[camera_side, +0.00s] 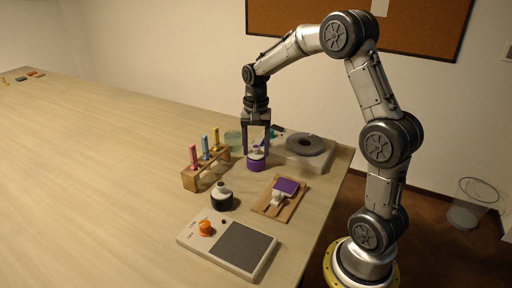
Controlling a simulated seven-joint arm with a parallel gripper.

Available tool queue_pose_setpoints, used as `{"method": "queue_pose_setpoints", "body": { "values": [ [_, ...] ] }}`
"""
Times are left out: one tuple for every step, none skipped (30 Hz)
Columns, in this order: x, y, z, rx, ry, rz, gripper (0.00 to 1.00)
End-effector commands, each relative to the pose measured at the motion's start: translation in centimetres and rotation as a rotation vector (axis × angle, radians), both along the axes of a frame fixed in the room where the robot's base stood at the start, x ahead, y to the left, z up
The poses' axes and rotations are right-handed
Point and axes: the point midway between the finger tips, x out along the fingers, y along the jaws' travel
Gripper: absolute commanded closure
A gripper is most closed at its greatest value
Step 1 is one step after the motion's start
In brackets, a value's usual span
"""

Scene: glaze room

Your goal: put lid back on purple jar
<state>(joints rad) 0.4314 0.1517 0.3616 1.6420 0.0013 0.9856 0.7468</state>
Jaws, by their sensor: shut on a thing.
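The purple jar (256,165) stands upright on the table, a small round pot with a purple and whitish body. A second jar (222,199), black and white with a knobbed top, stands nearer the camera.
A wooden rack (190,182) with pink, blue and yellow tubes stands left of the jar. A pale block with a grey disc (304,145) is close on the right. A wooden board (268,208) and a flat device (202,243) lie nearer.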

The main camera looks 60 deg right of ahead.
Motion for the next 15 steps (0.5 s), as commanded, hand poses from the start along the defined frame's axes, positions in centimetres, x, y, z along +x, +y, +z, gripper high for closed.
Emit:
{"method": "queue_pose_setpoints", "body": {
  "values": [
    [0.0, -0.01, 0.01, 0.0, 0.0, 0.0, 0.91],
    [0.01, -0.01, 0.0, 0.0, 0.0, 0.0, 0.91],
    [0.01, -0.01, -0.01, 0.0, 0.0, 0.0, 0.91],
    [0.02, -0.01, -0.02, 0.0, 0.0, 0.0, 0.91],
    [0.03, -0.01, -0.02, 0.0, 0.0, 0.0, 0.91],
    [0.03, -0.01, -0.02, 0.0, 0.0, 0.0, 0.91],
    [0.03, -0.01, -0.02, 0.0, 0.0, 0.0, 0.91],
    [0.03, -0.01, -0.01, 0.0, 0.0, 0.0, 0.91],
    [0.03, -0.01, -0.01, 0.0, 0.0, 0.0, 0.91],
    [0.03, -0.01, -0.01, 0.0, 0.0, 0.0, 0.91],
    [0.03, -0.01, -0.01, 0.0, 0.0, 0.0, 0.91],
    [0.03, -0.01, -0.01, 0.0, 0.0, 0.0, 0.91],
    [0.03, -0.01, -0.01, 0.0, 0.0, 0.0, 0.33],
    [0.03, -0.01, -0.01, 0.0, 0.0, 0.0, 0.27],
    [0.03, -0.01, -0.01, 0.0, 0.0, 0.0, 0.2]
  ]
}}
